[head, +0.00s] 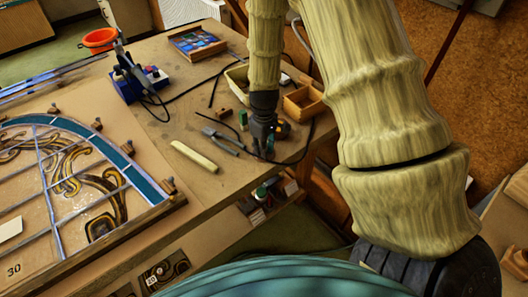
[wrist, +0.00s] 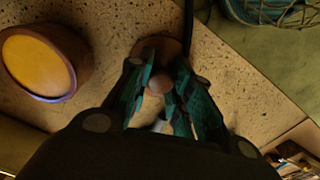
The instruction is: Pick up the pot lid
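In the wrist view, the pot lid is a brown disc (wrist: 170,45) with a round, paler knob (wrist: 159,83). It appears to lie flat on the speckled bench top. My gripper (wrist: 164,60) is over it, with one teal finger on each side of the knob. The fingers stand apart by about the knob's width; whether they press on it cannot be told. In the head view, my gripper (head: 262,150) points down near the bench's right edge, and the lid is hidden there. A round brown pot (wrist: 72,50) with a yellow inside stands left of the lid.
The leaded panel (head: 75,185) fills the left. The bench edge is close.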

